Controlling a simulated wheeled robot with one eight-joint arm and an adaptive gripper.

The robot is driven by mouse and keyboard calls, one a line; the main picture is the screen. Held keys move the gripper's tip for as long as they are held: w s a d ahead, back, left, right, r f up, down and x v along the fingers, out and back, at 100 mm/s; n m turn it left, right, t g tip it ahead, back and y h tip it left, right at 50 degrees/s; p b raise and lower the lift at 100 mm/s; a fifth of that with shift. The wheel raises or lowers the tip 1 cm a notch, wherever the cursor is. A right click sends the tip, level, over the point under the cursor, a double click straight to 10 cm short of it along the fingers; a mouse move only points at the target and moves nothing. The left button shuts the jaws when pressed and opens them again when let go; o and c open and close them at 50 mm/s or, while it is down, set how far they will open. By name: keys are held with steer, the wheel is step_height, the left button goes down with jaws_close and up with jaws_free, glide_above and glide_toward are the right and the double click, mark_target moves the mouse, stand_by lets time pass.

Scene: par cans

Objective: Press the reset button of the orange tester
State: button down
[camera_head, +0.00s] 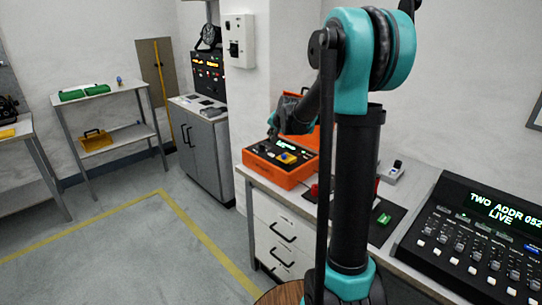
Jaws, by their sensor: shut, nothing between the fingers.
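The orange tester (276,173) sits on the white counter near the middle of the view, its lid raised at the back. Its dark top panel carries a small lit display, several small controls and a yellow-and-blue part (287,157). I cannot tell which control is the reset button. My gripper (272,137) is small and dark in this view. It is shut and empty, pointing down at the back left of the tester's panel. I cannot tell whether its tips touch the panel. My upright arm hides the counter just right of the tester.
A console (480,235) reading "TWO ADDR 052 LIVE" stands on the counter at the right. A green item (384,219) lies on a dark mat near my arm. A grey cabinet (202,145) and a shelf table (98,93) stand at the left. The floor at left is clear.

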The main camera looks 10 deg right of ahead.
mark_target(272, 155)
steer(key=shift+f, duration=3.1)
steer(key=shift+f, duration=0.2)
steer(key=shift+f, duration=0.2)
steer(key=shift+f, duration=0.35)
steer(key=shift+r, duration=0.75)
steer(key=shift+r, duration=0.1)
steer(key=shift+r, duration=2.45)
